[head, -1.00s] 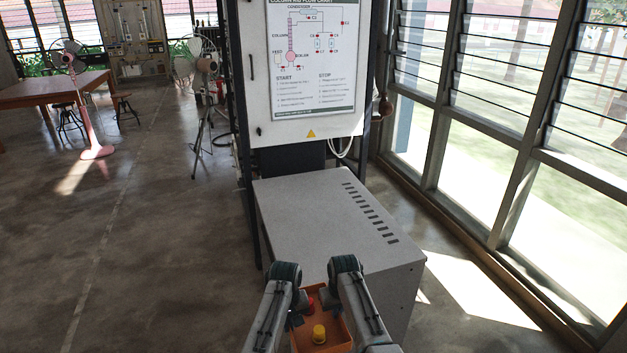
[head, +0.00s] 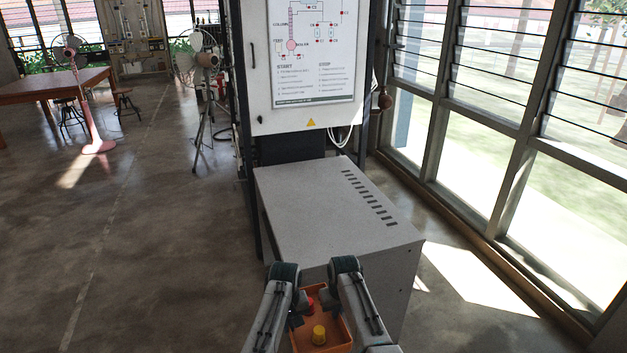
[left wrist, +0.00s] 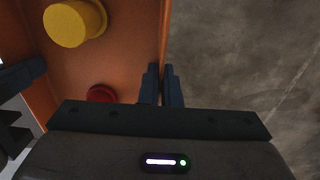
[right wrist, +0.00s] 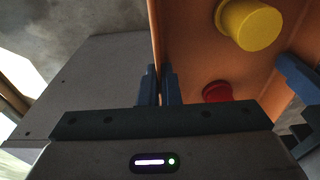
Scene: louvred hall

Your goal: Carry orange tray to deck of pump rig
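An orange tray (head: 334,320) is held low in front of me, level as far as I can tell. It carries a yellow knob-like piece (head: 319,334) and a red one (head: 310,304). My left gripper (left wrist: 160,84) is shut on the tray's left wall. My right gripper (right wrist: 158,84) is shut on its right wall. The pump rig's deck (head: 310,205) is the flat grey top of a box straight ahead, with a row of dark slots at right. The tray is on the near side of it, apart from the deck as far as I see.
A white cabinet with a flow chart (head: 314,60) rises behind the deck. Louvred windows (head: 490,90) line the right side. A fan on a tripod (head: 203,90), a pink fan (head: 88,110) and a brown table (head: 45,90) stand at the left. The floor (head: 150,250) left of the rig is clear.

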